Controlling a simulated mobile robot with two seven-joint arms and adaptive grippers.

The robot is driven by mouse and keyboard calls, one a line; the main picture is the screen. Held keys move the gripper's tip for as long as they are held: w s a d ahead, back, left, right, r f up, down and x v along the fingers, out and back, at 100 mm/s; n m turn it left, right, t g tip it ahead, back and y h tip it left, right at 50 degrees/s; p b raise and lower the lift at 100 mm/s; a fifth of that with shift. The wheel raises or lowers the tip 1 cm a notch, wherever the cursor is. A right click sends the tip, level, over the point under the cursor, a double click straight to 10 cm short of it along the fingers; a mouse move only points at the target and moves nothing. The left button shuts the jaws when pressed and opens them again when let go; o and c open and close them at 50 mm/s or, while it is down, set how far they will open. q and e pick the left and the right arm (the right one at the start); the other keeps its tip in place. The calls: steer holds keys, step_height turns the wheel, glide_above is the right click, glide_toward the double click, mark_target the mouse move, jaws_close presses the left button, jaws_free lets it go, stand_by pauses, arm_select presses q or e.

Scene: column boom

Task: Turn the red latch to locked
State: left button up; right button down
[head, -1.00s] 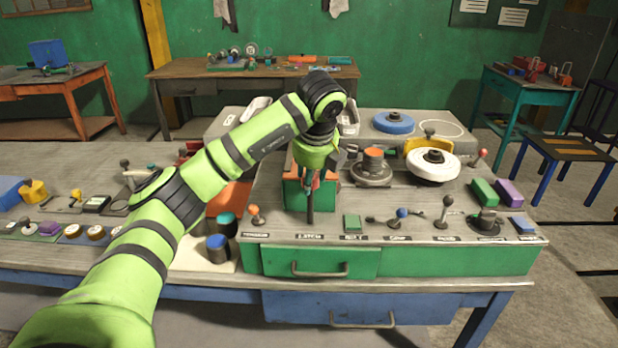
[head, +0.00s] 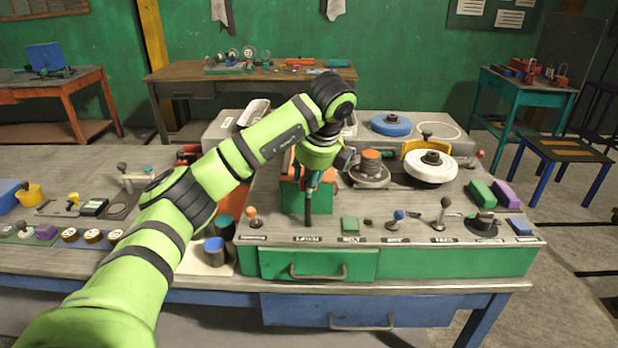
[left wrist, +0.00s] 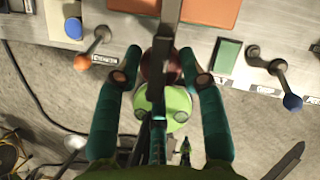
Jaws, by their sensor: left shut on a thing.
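The red latch shows in the left wrist view as a dark red knob (left wrist: 160,66) with a dark bar (left wrist: 166,22) running up from it. My left gripper (left wrist: 162,62) has its two teal fingers on either side of the knob and is shut on it. In the head view my left gripper (head: 314,186) points down in front of the green box (head: 291,198), above the latch label (head: 307,239). There the gripper mostly hides the knob, and I cannot read the latch's position. My right gripper is not in view.
An orange-knobbed lever (head: 252,216) stands left of the latch. A green square button (head: 349,225) and a blue-knobbed lever (head: 398,216) stand to its right. Behind are a round base with an orange top (head: 371,158) and a white wheel (head: 430,172). A drawer handle (head: 318,272) sits below.

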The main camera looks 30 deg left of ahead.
arm_select(q)
steer(key=o, duration=1.1)
steer(key=shift+w+a+r, duration=0.15)
steer(key=shift+a+r, duration=0.05)
steer(key=shift+r, duration=0.2)
steer(key=shift+f, duration=0.25)
steer(key=v, duration=1.2)
